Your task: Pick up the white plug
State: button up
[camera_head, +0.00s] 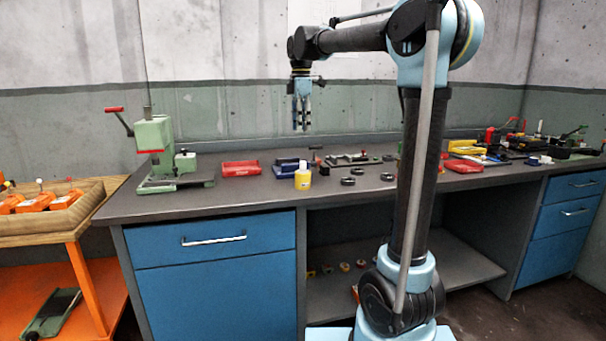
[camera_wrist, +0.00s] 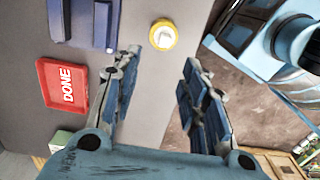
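The white plug (camera_wrist: 163,36) shows as a white top inside a yellow round body near the top middle of the wrist view. In the head view the white plug (camera_head: 301,167) stands up from the yellow body (camera_head: 302,181), upright near the front edge of the workbench (camera_head: 240,198). My gripper (camera_head: 301,127) points down above the bench, well clear of it. In the wrist view my gripper (camera_wrist: 166,62) is open and empty, its fingers wide apart. The yellow body appears just beyond the gap between the fingertips.
A red tray marked DONE (camera_wrist: 64,86) and a blue fixture (camera_wrist: 83,22) lie left of the plug in the wrist view. A green press (camera_head: 154,150) stands at the bench's left. Dark rings (camera_head: 348,181) lie right of the yellow body.

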send_over(301, 162)
jog(key=w, duration=0.1)
notch_tip(301, 162, down, 9)
jog(key=shift+w+r, duration=0.15)
jog(key=shift+s+f, duration=0.15)
jog(key=shift+f, duration=1.2)
jog(key=shift+s+f, duration=0.15)
jog(key=shift+f, duration=1.2)
jog(key=shift+c, duration=0.6)
grip_shut()
